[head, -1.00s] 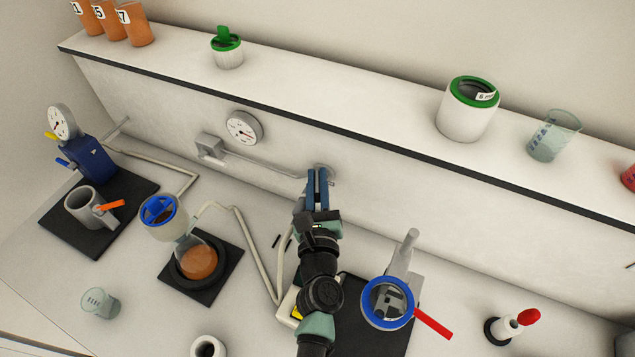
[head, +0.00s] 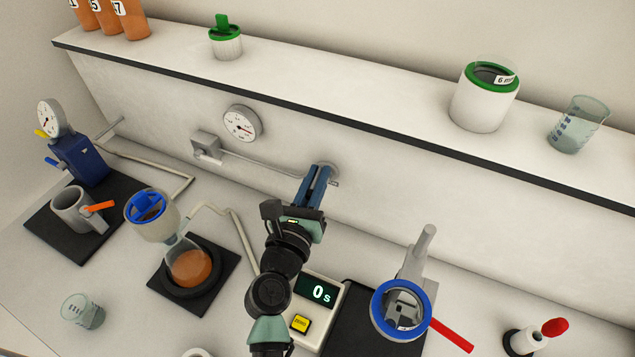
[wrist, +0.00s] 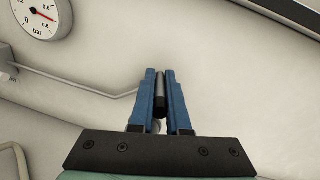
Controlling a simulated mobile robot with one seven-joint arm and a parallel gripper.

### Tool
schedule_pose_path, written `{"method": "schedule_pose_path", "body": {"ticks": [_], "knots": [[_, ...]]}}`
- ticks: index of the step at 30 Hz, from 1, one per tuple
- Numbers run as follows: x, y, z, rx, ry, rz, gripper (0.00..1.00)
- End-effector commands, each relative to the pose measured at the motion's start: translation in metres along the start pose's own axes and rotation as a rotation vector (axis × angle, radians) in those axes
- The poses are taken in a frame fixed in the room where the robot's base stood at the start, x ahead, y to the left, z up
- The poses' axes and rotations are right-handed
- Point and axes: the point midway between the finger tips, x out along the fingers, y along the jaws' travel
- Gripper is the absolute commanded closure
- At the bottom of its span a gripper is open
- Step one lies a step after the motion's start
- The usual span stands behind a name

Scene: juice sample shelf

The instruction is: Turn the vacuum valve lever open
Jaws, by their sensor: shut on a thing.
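My gripper (head: 317,185) is at the back wall below the shelf, at the end of the thin grey pipe. Its two blue fingers are shut on the vacuum valve lever, a dark narrow bar (wrist: 160,92) seen between them in the wrist view. The round grey valve body (head: 330,171) shows just behind the fingertips in the head view. The fingers hide most of the lever, so its exact angle is hard to tell. A round pressure gauge (head: 241,123) is on the wall to the left; it also shows in the wrist view (wrist: 42,15).
A timer (head: 318,292) reading 0 s stands beside my arm. A blue-rimmed device with a red handle (head: 401,309) is to the right. A flask with orange liquid (head: 189,267) is to the left. The shelf (head: 340,95) overhangs the valve.

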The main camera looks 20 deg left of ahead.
Motion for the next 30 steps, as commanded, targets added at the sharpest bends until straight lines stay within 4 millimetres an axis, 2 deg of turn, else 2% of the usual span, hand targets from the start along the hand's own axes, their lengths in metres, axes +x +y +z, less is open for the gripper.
{"method": "schedule_pose_path", "body": {"ticks": [10, 26, 27, 30], "knots": [[0.0003, 0.0024, -0.0015, 0.000, 0.024, -0.115, 1.00], [0.0002, 0.0020, -0.0009, 0.000, 0.031, -0.139, 1.00], [0.0002, 0.0020, -0.0009, 0.000, 0.031, -0.139, 0.84], [0.0002, 0.0020, -0.0008, 0.000, 0.030, -0.139, 0.66]]}}
